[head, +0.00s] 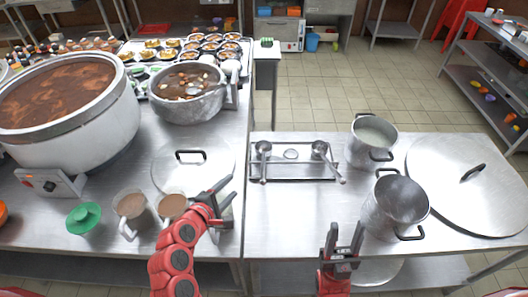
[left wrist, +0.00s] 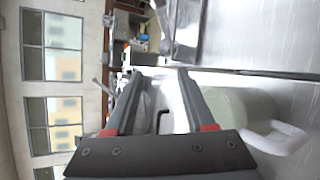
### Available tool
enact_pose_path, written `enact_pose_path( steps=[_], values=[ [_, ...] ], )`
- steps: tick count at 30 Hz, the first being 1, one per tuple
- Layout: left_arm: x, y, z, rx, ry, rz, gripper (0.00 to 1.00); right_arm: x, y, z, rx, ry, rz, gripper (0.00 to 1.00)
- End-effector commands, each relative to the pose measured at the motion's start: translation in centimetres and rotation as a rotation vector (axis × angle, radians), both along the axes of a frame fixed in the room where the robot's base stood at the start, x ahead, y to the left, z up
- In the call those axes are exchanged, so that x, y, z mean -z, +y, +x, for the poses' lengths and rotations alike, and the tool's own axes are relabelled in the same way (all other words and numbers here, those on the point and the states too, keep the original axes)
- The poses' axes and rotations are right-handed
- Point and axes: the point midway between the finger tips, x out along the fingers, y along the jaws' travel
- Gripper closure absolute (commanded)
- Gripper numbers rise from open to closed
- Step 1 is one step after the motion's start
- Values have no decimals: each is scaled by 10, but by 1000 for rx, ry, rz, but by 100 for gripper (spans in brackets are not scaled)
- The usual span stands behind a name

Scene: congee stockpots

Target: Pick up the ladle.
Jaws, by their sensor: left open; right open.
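Two metal ladles rest on a wire-framed stand on the right-hand steel counter in the head view. The left ladle (head: 263,149) and the right ladle (head: 320,150) have their bowls at the back and handles pointing toward me. My left gripper (head: 229,189) is open and empty, left of the stand, near the front edge of a flat round lid (head: 170,168). In the left wrist view my left gripper (left wrist: 165,74) shows its two fingers apart with nothing held. My right gripper (head: 345,229) is open and empty, in front of the stand and left of an empty pot.
A pot of brown soup (head: 187,78) and a huge stockpot (head: 62,95) stand at left. Two pots (head: 394,207) (head: 372,136) and a large lid (head: 468,180) occupy the right counter.

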Motion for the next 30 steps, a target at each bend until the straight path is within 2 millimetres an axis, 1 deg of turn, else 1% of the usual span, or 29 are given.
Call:
enact_pose_path(
  steps=[1, 4, 7, 12, 17, 18, 19, 21, 24, 30],
  values=[
    [-3, -5, -5, 20, 24, -23, 45, -2, 0, 0, 0, 0, 0, 51],
    [-2, -13, -12, 50, 61, -52, 45, -2, 0, 0, 0, 0, 0, 51],
    [4, -18, -10, 62, 72, -59, 45, 9, 0, 0, 0, 0, 0, 51],
    [17, -29, 7, 63, 68, -60, 45, 42, 0, 0, 0, 0, 0, 51],
    [26, -38, 23, 61, 66, -59, 45, 72, 0, 0, 0, 0, 0, 51],
    [23, -41, 28, 61, 68, -59, 45, 71, 0, 0, 0, 0, 0, 51],
    [21, -43, 33, 61, 71, -58, 45, 65, 0, 0, 0, 1, 0, 51],
    [28, -50, 43, 61, 74, -55, 45, 63, 0, 0, 0, -1, 0, 51],
    [31, -57, 56, 61, 75, -56, 45, 55, 0, 0, 0, 0, 0, 51],
    [42, -69, 76, 60, 72, -56, 45, 48, 0, 0, 0, 0, 0, 51]
  ],
)
